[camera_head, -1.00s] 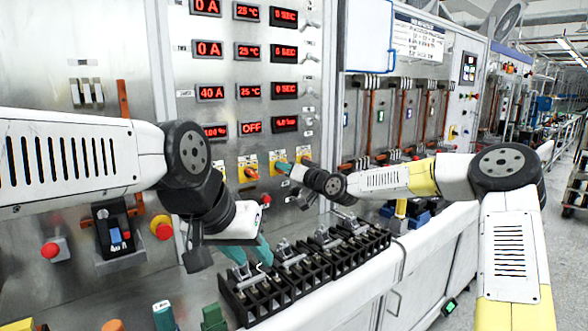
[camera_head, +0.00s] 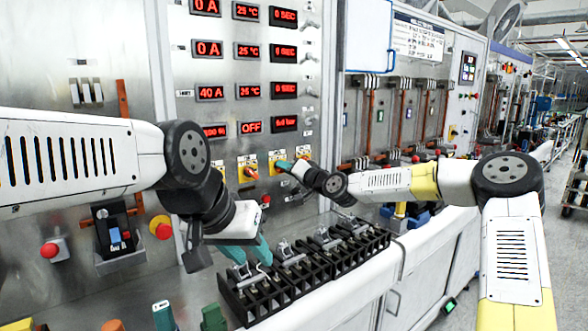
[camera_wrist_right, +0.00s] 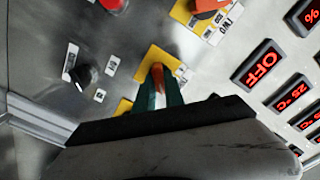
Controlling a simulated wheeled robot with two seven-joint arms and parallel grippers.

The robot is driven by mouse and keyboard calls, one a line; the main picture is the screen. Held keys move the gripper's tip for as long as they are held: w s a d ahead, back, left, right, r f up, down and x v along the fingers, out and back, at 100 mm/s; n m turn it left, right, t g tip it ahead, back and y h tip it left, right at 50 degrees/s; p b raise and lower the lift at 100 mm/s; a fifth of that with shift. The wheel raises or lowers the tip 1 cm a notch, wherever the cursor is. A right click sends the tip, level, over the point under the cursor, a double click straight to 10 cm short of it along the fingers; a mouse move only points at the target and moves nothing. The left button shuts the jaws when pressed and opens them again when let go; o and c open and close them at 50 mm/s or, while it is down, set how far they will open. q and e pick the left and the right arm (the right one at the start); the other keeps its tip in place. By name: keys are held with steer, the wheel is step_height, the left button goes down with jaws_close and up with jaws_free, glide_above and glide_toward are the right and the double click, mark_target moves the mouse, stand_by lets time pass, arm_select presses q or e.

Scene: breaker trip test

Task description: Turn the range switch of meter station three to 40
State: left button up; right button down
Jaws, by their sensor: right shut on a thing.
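The range switches sit on yellow plates low on the metal panel. One switch with a red knob (camera_head: 250,172) is bare, left of my right gripper; its plate reads TWO (camera_wrist_right: 228,20) in the right wrist view. My right gripper (camera_head: 285,166) is shut on the switch knob beside it; the orange-and-white knob (camera_wrist_right: 158,85) shows between the teal fingers over its yellow plate (camera_wrist_right: 157,57). The pointer's setting is hard to read. My left gripper (camera_head: 250,254) has its teal fingers spread over the black terminal block (camera_head: 250,303), and I see nothing gripped.
Red displays (camera_head: 210,93) read 40 A in the third row; an OFF display (camera_head: 251,127) is below. A red button (camera_head: 160,230) and a breaker (camera_head: 114,229) are at left. Another switch plate (camera_head: 303,153) lies just right of my right gripper.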

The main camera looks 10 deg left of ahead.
steer(key=c, duration=1.4)
jaws_free()
steer(key=shift+c, duration=0.2)
steer(key=v, duration=0.7)
steer(key=shift+s+d, duration=0.3)
steer(key=shift+d, duration=0.05)
